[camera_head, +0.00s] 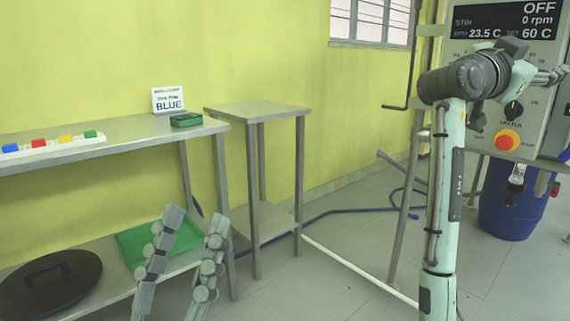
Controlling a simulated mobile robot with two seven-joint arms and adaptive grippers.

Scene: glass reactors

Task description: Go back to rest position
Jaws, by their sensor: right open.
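My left gripper (195,217) rises from the bottom edge, left of the middle. Its two grey jointed fingers point up and stand apart with nothing between them. Behind it is the lower shelf of the steel bench. My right arm stands up on the right side, with its dark wrist bent over to the right. My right gripper (553,76) is at the right edge, in front of the reactor control panel (480,105). Its fingers are small and seen from the side; it is open and I see nothing held in it.
A steel bench (130,130) at left bears coloured blocks, a dark green tray (186,120) and a "BLUE" sign (168,100). Its shelf holds a black lid (50,283) and a green tray (130,250). A small steel table (258,112), blue hose and blue drum (510,210) stand beyond.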

